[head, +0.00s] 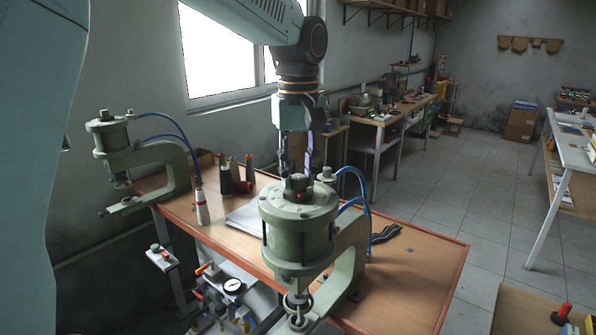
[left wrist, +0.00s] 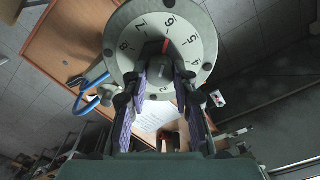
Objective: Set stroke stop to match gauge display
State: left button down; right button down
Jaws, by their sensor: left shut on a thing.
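The near press cylinder (head: 298,235) stands at the table's front edge. Its top carries a round white dial (left wrist: 205,35) with numbers around the rim. A dark stroke stop knob (left wrist: 158,72) sits at its centre, with a red pointer (left wrist: 166,46) that appears to point toward the 6. My left gripper (head: 297,177) reaches down from above and is shut on the knob; its fingers (left wrist: 160,80) sit on either side of it in the left wrist view. The pressure gauge (head: 233,286) is low at the left; its reading is too small to tell. My right gripper is not in view.
A second press (head: 130,160) stands at the table's left end. Thread spools (head: 228,178) and a paper sheet (head: 243,216) lie between the presses. Blue hoses (head: 354,178) loop beside the near press.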

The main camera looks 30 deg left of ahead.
aim_at(298, 177)
pick_arm(q)
jog(key=shift+s+f, duration=0.1)
jog(key=c, duration=1.1)
grip_release()
jog(key=shift+d, duration=0.1)
jog(key=shift+o, duration=0.2)
jog(key=shift+r, duration=0.35)
notch_tip(298, 177, up, 12)
jog(key=shift+f, duration=0.25)
jog(key=shift+f, duration=0.1)
